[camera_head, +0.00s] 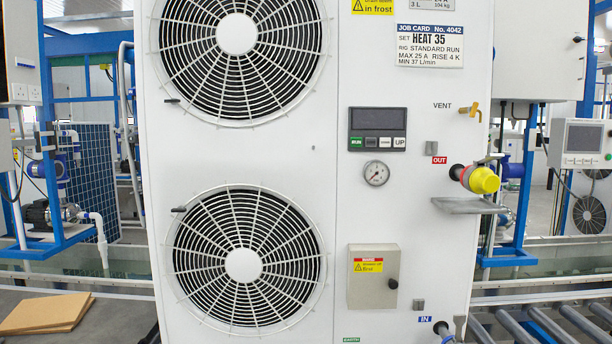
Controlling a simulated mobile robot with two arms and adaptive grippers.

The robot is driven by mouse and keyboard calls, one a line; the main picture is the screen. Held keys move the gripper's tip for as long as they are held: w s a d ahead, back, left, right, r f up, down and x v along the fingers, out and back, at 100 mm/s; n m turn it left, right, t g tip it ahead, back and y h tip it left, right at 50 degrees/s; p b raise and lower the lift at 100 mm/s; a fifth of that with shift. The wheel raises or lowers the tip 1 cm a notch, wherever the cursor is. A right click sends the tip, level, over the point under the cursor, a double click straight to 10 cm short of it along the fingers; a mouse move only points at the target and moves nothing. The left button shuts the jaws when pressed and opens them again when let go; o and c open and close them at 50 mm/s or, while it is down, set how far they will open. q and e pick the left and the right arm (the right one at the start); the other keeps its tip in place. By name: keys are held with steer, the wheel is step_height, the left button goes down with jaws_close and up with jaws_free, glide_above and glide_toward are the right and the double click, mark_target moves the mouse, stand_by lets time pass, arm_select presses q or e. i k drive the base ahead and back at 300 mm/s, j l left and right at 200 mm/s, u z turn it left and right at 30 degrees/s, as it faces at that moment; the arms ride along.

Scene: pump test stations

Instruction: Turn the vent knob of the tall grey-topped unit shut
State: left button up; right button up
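A tall white unit (330,215) with two round fans fills the middle of the head view. Its top is cut off by the frame, so I cannot see the top's colour. The brass vent knob (470,109) sits at the unit's upper right edge, just right of the printed word VENT. It has a small handle and a short stub pointing down at its right. I cannot tell from this view whether it is open or shut. Neither of my grippers is in view.
A yellow cap (482,180) sticks out at the OUT port, above a grey bracket (470,205). A display panel (378,129), gauge (376,173) and small box (373,276) are on the front. A roller conveyor (545,325) lies lower right; cardboard (45,313) lies lower left.

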mark_target(472, 110)
steer(key=z, duration=0.55)
steer(key=i+l+z, duration=0.1)
steer(key=l+z, duration=0.25)
steer(key=i+l+z, duration=0.1)
steer(key=l+z, duration=0.2)
steer(key=i+l+z, duration=0.15)
steer(key=z, duration=0.2)
